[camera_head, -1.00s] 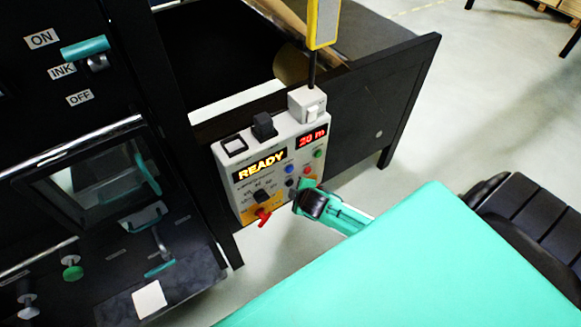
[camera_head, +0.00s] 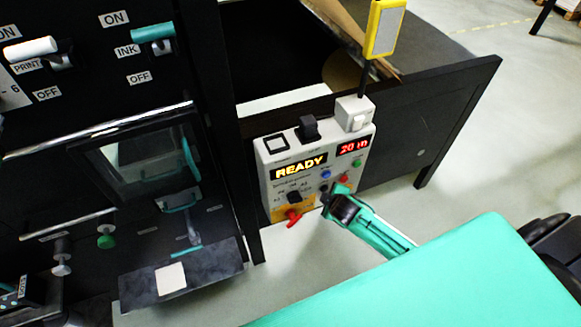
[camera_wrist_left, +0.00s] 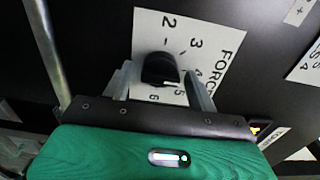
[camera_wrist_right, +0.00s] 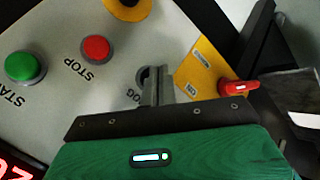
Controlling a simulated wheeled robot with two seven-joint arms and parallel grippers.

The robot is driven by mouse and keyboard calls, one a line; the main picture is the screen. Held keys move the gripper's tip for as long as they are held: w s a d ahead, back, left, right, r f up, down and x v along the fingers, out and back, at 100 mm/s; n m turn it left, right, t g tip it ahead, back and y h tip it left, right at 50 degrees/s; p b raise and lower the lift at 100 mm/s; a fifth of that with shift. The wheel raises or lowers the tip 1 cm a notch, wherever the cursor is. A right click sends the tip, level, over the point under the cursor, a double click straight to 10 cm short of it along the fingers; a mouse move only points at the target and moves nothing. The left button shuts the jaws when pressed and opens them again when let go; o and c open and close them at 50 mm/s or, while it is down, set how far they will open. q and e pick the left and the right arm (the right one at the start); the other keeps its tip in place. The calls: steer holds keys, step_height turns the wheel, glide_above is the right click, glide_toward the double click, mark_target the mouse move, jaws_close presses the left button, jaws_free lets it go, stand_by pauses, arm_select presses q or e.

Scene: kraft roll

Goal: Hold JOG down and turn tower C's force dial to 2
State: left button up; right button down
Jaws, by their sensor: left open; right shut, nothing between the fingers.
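In the left wrist view, a black force dial (camera_wrist_left: 159,69) sits on a white plate (camera_wrist_left: 222,48) marked FORCE, with numbers from 2 to 6. My left gripper (camera_wrist_left: 160,80) is open, one finger on each side of the dial; I cannot tell whether they touch it. The dial's pointer is not clear. My right gripper (camera_wrist_right: 155,76) is shut and empty, its tips at the JOG button (camera_wrist_right: 142,75), mostly hidden behind them. I cannot tell how far it is pressed. In the head view my right gripper (camera_head: 332,203) is at the control box (camera_head: 318,150). My left gripper is outside the head view.
The box's display (camera_head: 299,166) reads READY. Green START (camera_wrist_right: 25,66) and red STOP (camera_wrist_right: 95,48) buttons lie close to my right gripper, with a red switch (camera_wrist_right: 238,88) on its other side. A teal-handled INK lever (camera_head: 153,32) is on the black machine. Floor right of the box is clear.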

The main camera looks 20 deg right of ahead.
steer(key=shift+w, duration=0.45)
stand_by(1.1)
arm_select(q)
steer(key=shift+c, duration=0.2)
steer(key=c, duration=0.6)
steer(key=n, duration=1)
arm_select(e)
steer(key=shift+r, duration=0.1)
